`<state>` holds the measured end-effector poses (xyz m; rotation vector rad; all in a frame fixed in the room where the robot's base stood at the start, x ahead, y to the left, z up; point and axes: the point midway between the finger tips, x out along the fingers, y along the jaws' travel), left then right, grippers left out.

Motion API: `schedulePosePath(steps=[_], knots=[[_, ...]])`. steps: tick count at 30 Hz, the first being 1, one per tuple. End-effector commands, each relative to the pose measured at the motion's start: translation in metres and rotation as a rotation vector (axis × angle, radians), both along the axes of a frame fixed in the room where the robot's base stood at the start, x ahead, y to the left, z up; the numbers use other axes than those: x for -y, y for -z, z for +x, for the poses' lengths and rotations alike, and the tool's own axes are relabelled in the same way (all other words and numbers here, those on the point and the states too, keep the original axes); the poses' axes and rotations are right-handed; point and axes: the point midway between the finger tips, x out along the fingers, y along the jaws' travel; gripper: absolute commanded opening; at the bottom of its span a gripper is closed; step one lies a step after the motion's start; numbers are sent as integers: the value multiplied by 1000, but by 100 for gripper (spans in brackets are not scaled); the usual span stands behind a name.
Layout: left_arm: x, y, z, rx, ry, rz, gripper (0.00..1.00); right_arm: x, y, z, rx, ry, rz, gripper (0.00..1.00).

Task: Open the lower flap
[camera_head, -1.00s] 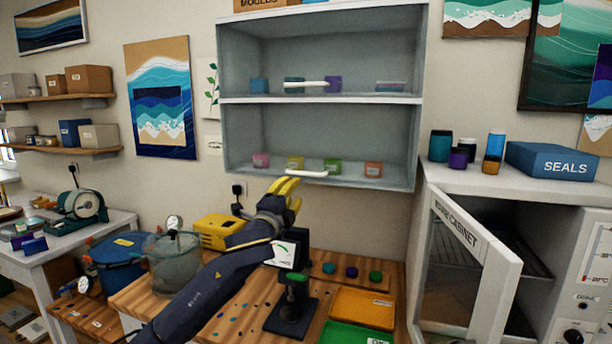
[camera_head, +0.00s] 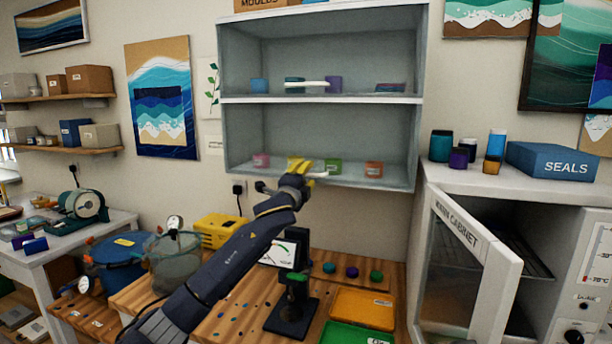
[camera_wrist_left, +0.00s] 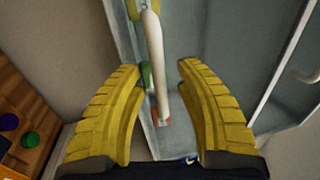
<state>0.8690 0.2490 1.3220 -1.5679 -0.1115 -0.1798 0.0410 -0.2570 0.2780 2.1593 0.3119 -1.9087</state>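The lower flap is a clear pane over the lower compartment of the grey wall cabinet (camera_head: 420,150); its pane is hard to make out, and it looks shut. Its white bar handle (camera_head: 320,175) is at the bottom edge, partly hidden by my left gripper (camera_head: 298,164). In the left wrist view, the handle (camera_wrist_left: 154,50) runs lengthwise between the two yellow fingers of my left gripper (camera_wrist_left: 160,80). The fingers are open, with a gap on each side of the bar. I cannot tell how deep the bar sits between them. My right gripper is not in view.
The upper flap's white handle (camera_head: 305,84) is above. Small coloured pots, such as the orange one (camera_head: 374,169), stand inside the cabinet. Below are a wooden bench, a black stand (camera_head: 291,305) and an orange tray (camera_head: 362,309). A white cabinet door (camera_head: 470,250) stands open at right.

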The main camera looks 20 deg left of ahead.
Motion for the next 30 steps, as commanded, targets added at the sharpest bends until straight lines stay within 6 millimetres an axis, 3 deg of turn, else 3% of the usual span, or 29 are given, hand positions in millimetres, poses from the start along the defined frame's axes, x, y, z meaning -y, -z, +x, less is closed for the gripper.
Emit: schedulePosePath(steps=[9,19,30], knots=[[0,0,1,0,1,0,36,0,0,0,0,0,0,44],[0,0,1,0,0,0,0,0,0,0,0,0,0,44],[0,0,0,-1,1,0,0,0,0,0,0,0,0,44]])
